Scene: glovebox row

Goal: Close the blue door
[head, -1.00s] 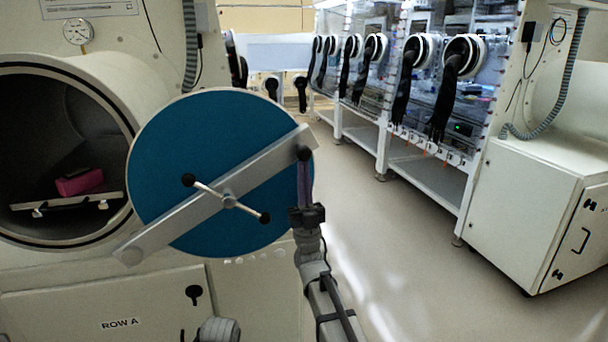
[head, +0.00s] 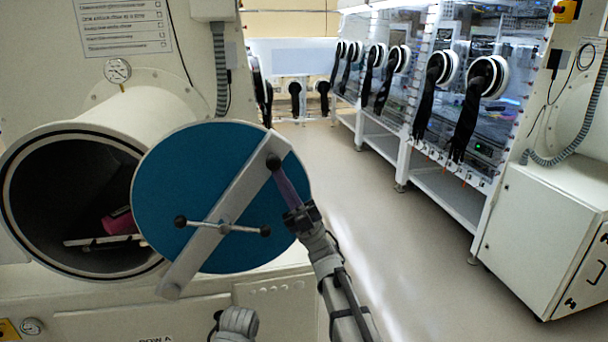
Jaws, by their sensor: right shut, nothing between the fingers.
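The blue door (head: 185,170) is a round disc with a pale diagonal bar (head: 242,185) and a small T-handle (head: 222,227) at its middle. It stands open in front of the round chamber mouth (head: 40,165), overlapping its right edge. My right gripper (head: 280,180) is shut and empty. My left gripper is not in view; only a grey piece of my left arm shows at the bottom.
Inside the chamber are a pale tray (head: 95,241) and a pink object (head: 120,222). A gauge (head: 117,70) and a ribbed hose (head: 219,70) are above. Gloveboxes with black gloves (head: 466,125) line the right. The floor (head: 400,230) between is clear.

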